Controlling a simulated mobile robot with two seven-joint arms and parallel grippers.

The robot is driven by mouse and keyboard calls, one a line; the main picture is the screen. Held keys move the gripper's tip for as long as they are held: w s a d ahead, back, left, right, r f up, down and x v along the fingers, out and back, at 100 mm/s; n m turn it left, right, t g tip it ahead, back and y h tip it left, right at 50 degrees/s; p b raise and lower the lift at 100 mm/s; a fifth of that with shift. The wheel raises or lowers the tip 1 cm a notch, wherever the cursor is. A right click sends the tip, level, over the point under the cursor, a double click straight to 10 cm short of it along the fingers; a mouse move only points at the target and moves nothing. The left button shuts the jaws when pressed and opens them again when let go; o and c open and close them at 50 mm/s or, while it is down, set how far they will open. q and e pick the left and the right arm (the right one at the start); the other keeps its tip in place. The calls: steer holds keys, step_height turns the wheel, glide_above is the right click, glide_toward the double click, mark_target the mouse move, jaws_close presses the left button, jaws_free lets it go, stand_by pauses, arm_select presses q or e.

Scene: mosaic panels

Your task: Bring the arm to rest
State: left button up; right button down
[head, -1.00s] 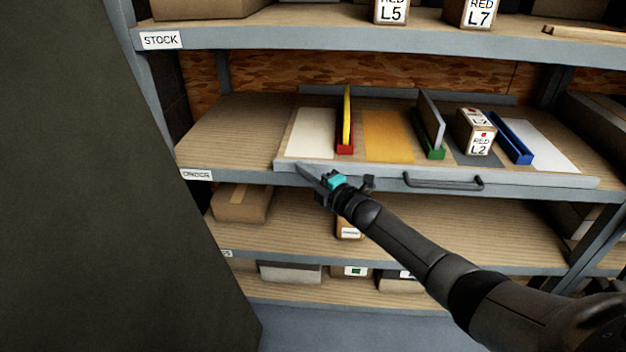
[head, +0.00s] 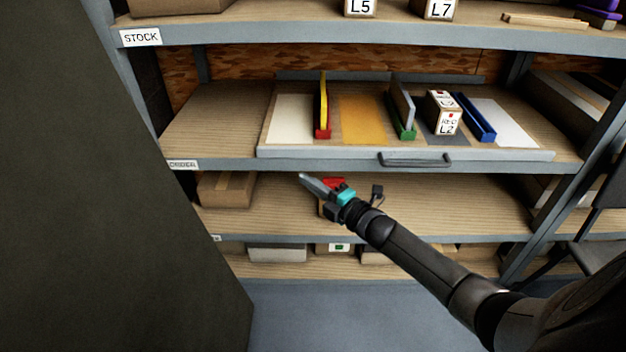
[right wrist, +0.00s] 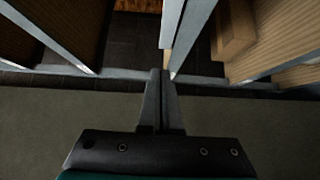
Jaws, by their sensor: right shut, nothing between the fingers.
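My right arm (head: 425,265) reaches in from the lower right of the head view. Its gripper (head: 304,178) is in front of the shelf unit, just below the edge of the middle shelf. The fingers are shut and empty; they also show together in the right wrist view (right wrist: 161,78). The gripper appears apart from the shelf. My left gripper is not in view.
A tray (head: 300,153) with a handle (head: 415,160) sits on the middle shelf. Cardboard boxes (head: 226,188) stand on the lower shelves. A dark panel (head: 90,200) fills the left. Floor (head: 330,315) shows below.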

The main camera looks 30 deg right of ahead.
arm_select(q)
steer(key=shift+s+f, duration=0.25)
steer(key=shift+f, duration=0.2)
arm_select(e)
steer(key=shift+s+d, duration=0.15)
steer(key=shift+s, duration=0.45)
